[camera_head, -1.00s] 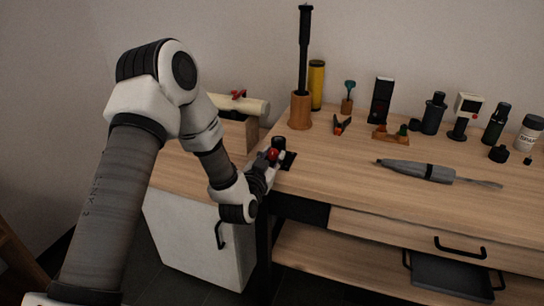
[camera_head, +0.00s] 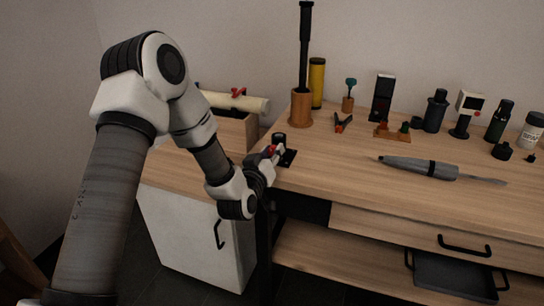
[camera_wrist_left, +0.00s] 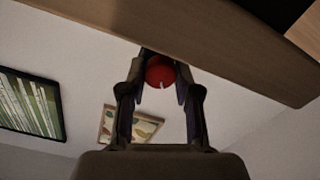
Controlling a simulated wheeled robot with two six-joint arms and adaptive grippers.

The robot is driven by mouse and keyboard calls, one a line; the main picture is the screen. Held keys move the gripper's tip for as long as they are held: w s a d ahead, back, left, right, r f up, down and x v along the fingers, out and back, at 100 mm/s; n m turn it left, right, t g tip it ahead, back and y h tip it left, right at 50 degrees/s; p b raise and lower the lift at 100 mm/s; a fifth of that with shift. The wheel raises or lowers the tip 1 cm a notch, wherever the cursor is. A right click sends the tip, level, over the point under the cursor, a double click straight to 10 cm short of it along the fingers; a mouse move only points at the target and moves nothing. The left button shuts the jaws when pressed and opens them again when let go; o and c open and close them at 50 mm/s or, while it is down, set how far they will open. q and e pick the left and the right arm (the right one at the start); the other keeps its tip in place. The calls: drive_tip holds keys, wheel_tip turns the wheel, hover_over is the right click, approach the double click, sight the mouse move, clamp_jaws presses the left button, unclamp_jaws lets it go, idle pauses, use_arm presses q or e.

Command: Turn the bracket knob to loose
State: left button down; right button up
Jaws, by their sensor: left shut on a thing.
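The red bracket knob (camera_wrist_left: 160,71) sits between the fingertips of my left gripper (camera_wrist_left: 160,84) in the left wrist view, with a small pale mark on its face. In the head view, my left gripper (camera_head: 268,158) is shut on the knob at the table's left front corner, and only a little red shows. The black bracket (camera_head: 289,158) is on the tabletop there, with a dark round ring (camera_head: 279,139) above it. My gripper covers part of the bracket. My right gripper is not in view.
A grey pen-shaped tool (camera_head: 418,167) lies on the table (camera_head: 340,190). A tall black tube stands in a wooden cup (camera_head: 301,108) at the back left. Several bottles and small devices line the back. A white cabinet (camera_head: 190,235) stands below left.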

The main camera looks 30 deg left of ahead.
use_arm(q)
drive_tip(key=n+b, duration=0.3)
drive_tip(key=n, duration=0.3)
drive_tip(key=shift+f+n, duration=0.15)
drive_tip(key=shift+n, duration=0.15)
drive_tip(key=n+b, duration=0.2)
drive_tip(key=n, duration=0.2)
drive_tip(key=shift+a, duration=0.1)
drive_tip(key=shift+n+b, duration=0.8)
drive_tip(key=shift+n, duration=0.7)
drive_tip(key=c, duration=0.8)
unclamp_jaws()
